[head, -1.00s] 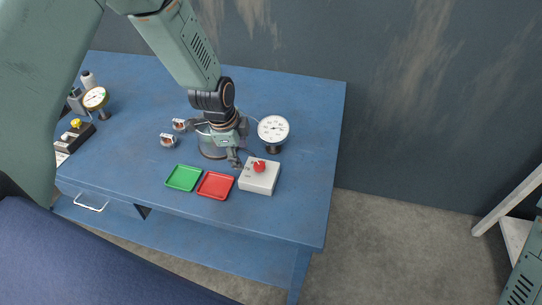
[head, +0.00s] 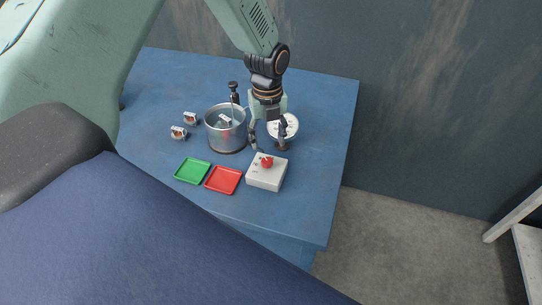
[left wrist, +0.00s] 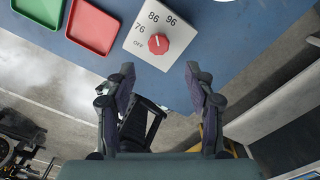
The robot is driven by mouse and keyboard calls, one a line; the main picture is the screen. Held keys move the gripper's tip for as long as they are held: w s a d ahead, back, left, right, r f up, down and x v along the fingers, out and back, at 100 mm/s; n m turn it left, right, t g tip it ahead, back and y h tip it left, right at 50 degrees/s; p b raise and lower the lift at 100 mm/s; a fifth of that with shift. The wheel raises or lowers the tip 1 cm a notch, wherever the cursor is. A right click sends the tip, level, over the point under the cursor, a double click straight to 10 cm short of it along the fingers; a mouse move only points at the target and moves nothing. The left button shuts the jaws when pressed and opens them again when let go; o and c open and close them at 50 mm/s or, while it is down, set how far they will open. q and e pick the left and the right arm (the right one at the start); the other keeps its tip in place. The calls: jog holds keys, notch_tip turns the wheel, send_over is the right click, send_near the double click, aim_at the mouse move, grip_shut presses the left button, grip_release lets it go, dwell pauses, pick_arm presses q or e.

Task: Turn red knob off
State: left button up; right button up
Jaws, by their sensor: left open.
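The red knob (head: 267,161) sits on top of a white box (head: 265,178) near the table's front right. In the left wrist view the knob (left wrist: 158,44) is surrounded by the marks OFF, 76, 86 and 96 on the box face (left wrist: 181,41). Its white pointer line is small, and I cannot tell for sure which mark it points at. My left gripper (head: 268,146) is open and empty, above and behind the box, apart from the knob. Its spread fingers also show in the left wrist view (left wrist: 158,90). My right gripper is not in view.
A metal pot (head: 226,136) stands left of my gripper. A round gauge (head: 290,127) is behind it, partly hidden. A red tray (head: 223,180) and green tray (head: 192,171) lie left of the box. Two small valve-like parts sit further left. The table's right side is clear.

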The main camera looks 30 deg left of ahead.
aim_at(267, 161)
pick_arm(q)
jog(key=shift+s+a+f, duration=0.15)
jog(key=shift+a+f, duration=0.1)
jog(key=f, duration=0.6)
jog(key=shift+w+d+f, duration=0.1)
jog(key=shift+w+d, duration=0.05)
jog(key=shift+w, duration=0.2)
jog(key=shift+f, duration=0.3)
jog(key=shift+s+a+f, duration=0.2)
jog(key=shift+s+f, duration=0.05)
jog(key=shift+f, duration=0.1)
jog(key=shift+w+a+f, duration=0.1)
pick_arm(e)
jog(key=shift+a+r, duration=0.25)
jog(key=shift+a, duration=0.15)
pick_arm(q)
jog(key=shift+w+d, duration=0.1)
jog(key=shift+d, duration=0.2)
jog(key=c, duration=0.3)
jog(key=shift+a, duration=0.2)
jog(key=c, duration=0.5)
jog(key=shift+d, duration=0.1)
grip_shut()
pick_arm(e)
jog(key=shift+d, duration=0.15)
